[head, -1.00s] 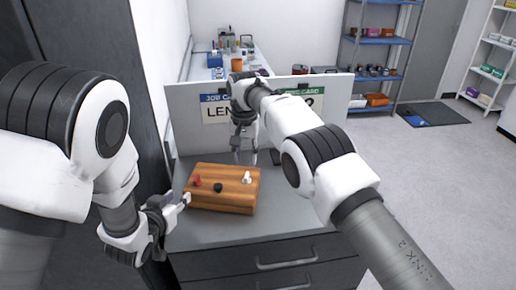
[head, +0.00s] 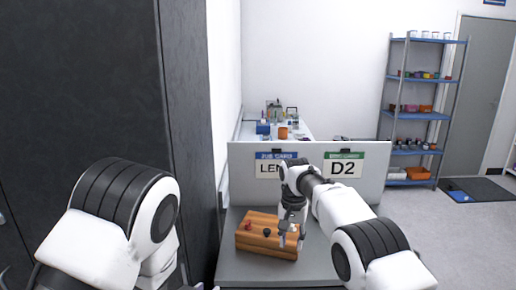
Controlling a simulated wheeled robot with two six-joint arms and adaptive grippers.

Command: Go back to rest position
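The wooden block (head: 256,239) rests on the grey bench top (head: 235,271). A red knob (head: 248,225) and a black knob (head: 267,232) stand on it. A white piece (head: 293,228) shows between my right gripper's fingers, partly hidden. My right gripper (head: 291,240) points down at the block's right end with its fingers spread apart; whether it touches anything is unclear. My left arm shows at the lower left, but its gripper is below the picture edge.
An upright panel (head: 212,190) beside a dark cabinet (head: 85,100) closes off the left. A white board with a LEN card (head: 276,166) and a D2 card (head: 343,166) stands behind the block. A shelf rack (head: 421,116) stands at the back right. The floor at right is open.

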